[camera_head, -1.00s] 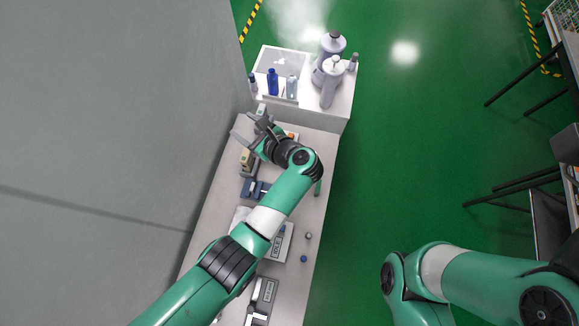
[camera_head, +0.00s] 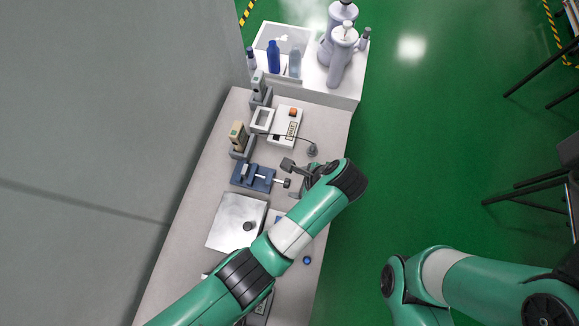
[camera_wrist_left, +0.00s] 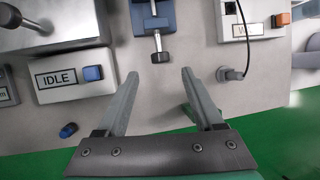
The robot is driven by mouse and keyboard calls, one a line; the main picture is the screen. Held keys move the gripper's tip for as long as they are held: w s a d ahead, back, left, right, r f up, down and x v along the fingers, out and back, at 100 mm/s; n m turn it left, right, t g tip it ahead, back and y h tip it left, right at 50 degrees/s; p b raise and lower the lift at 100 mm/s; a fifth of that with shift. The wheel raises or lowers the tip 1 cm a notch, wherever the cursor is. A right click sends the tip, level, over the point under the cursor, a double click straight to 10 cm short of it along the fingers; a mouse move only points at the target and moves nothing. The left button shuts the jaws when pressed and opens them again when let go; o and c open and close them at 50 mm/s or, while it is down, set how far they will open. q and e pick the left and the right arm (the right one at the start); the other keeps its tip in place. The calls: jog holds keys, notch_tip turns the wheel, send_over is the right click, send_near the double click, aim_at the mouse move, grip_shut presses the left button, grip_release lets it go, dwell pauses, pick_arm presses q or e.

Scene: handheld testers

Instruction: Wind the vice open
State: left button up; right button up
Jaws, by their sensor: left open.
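The blue vice (camera_head: 253,176) lies on the bench in the head view, left of my left gripper (camera_head: 292,179). Its spindle and dark handle end (camera_head: 285,183) point right, toward the gripper. In the left wrist view the vice (camera_wrist_left: 153,18) is at the top middle, and its handle end (camera_wrist_left: 160,57) sits just ahead of the gap between my fingertips. My left gripper (camera_wrist_left: 160,76) is open and empty there, apart from the handle in the picture. My right arm shows at the lower right of the head view; its gripper is out of sight.
Near the vice are a handheld tester in a cradle (camera_head: 238,140), a box with an orange button (camera_head: 285,127) and cabled probe (camera_head: 312,150), and a metal plate (camera_head: 236,222). The left wrist view shows an IDLE-labelled box (camera_wrist_left: 72,78). A white stand (camera_head: 330,85) holds bottles at the far end.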

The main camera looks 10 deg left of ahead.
aim_at(289, 183)
pick_arm(q)
jog(key=b+x, duration=0.2)
jog(key=x, duration=0.5)
grip_shut()
